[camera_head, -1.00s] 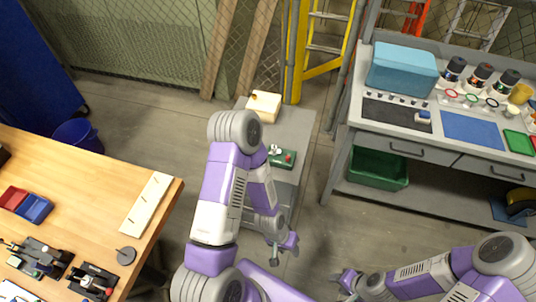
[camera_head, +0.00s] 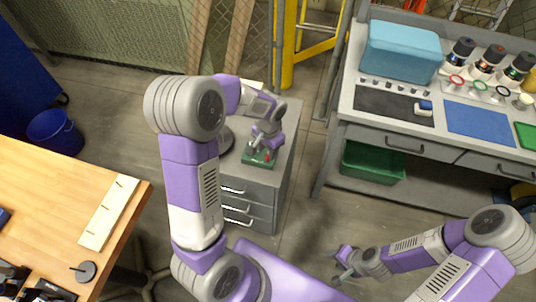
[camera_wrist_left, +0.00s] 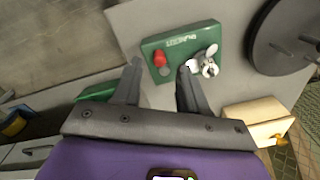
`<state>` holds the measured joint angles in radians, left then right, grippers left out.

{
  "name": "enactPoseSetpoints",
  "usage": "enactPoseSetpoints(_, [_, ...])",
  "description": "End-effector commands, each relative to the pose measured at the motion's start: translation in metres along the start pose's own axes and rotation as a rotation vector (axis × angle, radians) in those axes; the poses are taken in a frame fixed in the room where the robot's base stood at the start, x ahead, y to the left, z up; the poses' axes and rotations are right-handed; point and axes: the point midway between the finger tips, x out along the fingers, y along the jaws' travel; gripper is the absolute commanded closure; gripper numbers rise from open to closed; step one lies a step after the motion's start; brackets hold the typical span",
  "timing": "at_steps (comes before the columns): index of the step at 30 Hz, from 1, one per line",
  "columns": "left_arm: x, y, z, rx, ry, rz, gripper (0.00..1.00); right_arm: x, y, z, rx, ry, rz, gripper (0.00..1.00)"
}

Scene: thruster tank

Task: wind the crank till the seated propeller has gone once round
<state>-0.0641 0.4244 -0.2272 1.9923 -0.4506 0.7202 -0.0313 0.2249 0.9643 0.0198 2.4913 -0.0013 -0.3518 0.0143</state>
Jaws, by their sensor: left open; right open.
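The green box (camera_wrist_left: 180,50) sits on top of a grey drawer cabinet; it also shows in the head view (camera_head: 258,160). In the left wrist view a red knob (camera_wrist_left: 159,58), seemingly the crank's handle, stands at its left part. A white propeller (camera_wrist_left: 208,62) sits at its right part. My right gripper (camera_head: 346,262) is open and empty, low over the floor.
The grey cabinet (camera_head: 250,190) also carries a dark round disc (camera_wrist_left: 285,35) and a wooden block (camera_wrist_left: 258,118) close to the green box. A wooden table (camera_head: 40,180) stands left, a grey workbench (camera_head: 350,125) right. The floor between cabinet and bench is clear.

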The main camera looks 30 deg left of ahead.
Motion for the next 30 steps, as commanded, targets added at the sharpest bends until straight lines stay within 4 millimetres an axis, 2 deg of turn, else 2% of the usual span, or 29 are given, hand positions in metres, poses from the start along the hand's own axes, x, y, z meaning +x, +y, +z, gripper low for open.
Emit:
enactPoseSetpoints(1, [0.012, 0.000, 0.001, -0.001, -0.004, 0.001, 0.57, 0.004, 0.002, 0.000, 0.000, 0.000, 0.000, 0.57])
enactPoseSetpoints(6, [0.031, 0.000, 0.001, -0.001, -0.002, 0.001, 0.57, 0.009, 0.004, -0.001, 0.000, 0.000, 0.000, 0.57])
enactPoseSetpoints(17, [0.037, 0.000, 0.000, -0.001, 0.000, 0.001, 0.57, 0.010, 0.004, -0.001, 0.000, 0.001, 0.000, 0.57])
enactPoseSetpoints(26, [0.037, 0.000, 0.000, 0.000, 0.000, 0.001, 1.00, 0.010, 0.004, -0.001, 0.000, 0.001, 0.000, 0.57])
enactPoseSetpoints(30, [0.037, 0.001, 0.000, -0.001, 0.000, 0.001, 1.00, 0.010, 0.004, -0.001, 0.000, 0.001, 0.000, 0.57])
